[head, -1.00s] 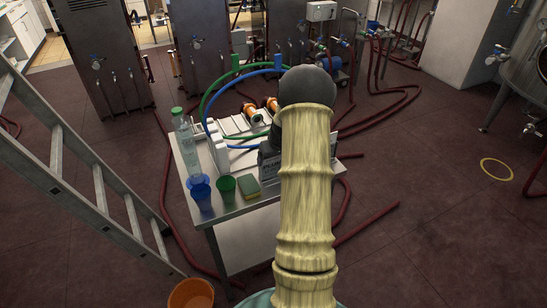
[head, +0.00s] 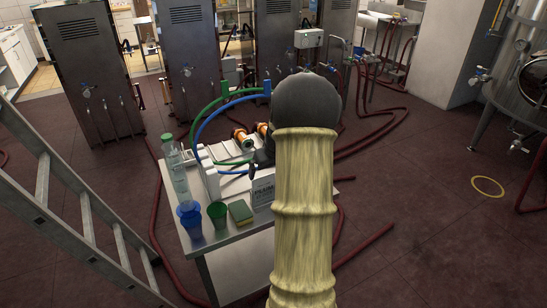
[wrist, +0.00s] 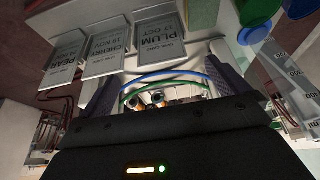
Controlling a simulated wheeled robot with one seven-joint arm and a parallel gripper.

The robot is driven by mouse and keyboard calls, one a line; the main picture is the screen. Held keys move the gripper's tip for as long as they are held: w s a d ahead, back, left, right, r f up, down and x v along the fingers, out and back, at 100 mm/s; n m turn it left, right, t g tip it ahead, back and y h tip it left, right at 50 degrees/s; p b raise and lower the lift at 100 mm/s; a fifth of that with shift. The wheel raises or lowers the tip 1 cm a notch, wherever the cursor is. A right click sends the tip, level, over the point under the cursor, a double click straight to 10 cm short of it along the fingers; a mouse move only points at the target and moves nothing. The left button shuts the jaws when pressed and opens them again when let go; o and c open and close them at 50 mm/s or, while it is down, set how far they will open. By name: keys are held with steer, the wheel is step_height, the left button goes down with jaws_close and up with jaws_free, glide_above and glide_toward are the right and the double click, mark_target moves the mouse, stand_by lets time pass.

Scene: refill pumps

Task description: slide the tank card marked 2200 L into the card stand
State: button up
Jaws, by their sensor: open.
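Grey tank cards show upside down in the wrist view: one reading PLUM, 17 OCT (wrist: 160,36), one reading CHERRY (wrist: 106,48) and one reading PEAR (wrist: 66,58). The PLUM card also shows in the head view (head: 263,191), at the table's front, partly hidden by my arm. I cannot read 2200 L on any card, and cannot make out the card stand for sure. My gripper (wrist: 170,80) is open, its dark fingers apart at the two sides of the wrist view, with no card seen between them. My arm mostly hides it in the head view.
On the small table (head: 226,234) stand a clear bottle (head: 174,168), a blue cup (head: 189,219), a green cup (head: 217,214) and a sponge (head: 240,212). Blue and green hoses arch over orange-ended fittings (head: 241,138). A ladder (head: 88,228) leans at left. Red hoses lie on the floor.

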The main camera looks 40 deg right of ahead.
steer(key=v, duration=0.7)
steer(key=shift+s+r+b, duration=0.2)
steer(key=shift+r+b, duration=0.1)
steer(key=shift+r, duration=0.1)
stand_by(0.3)
steer(key=s+a+f+n+p, duration=0.1)
steer(key=s+a+f, duration=0.1)
steer(key=a, duration=1.4)
steer(key=s+a+f, duration=0.1)
steer(key=s+a, duration=0.4)
steer(key=a, duration=0.3)
steer(key=s+a+f+n+g+y+p, duration=0.1)
steer(key=s+a, duration=0.5)
steer(key=a, duration=0.2)
steer(key=shift+s+f+n+g, duration=0.25)
steer(key=shift+s+n+g, duration=0.05)
steer(key=shift+s, duration=0.05)
steer(key=shift+a, duration=0.1)
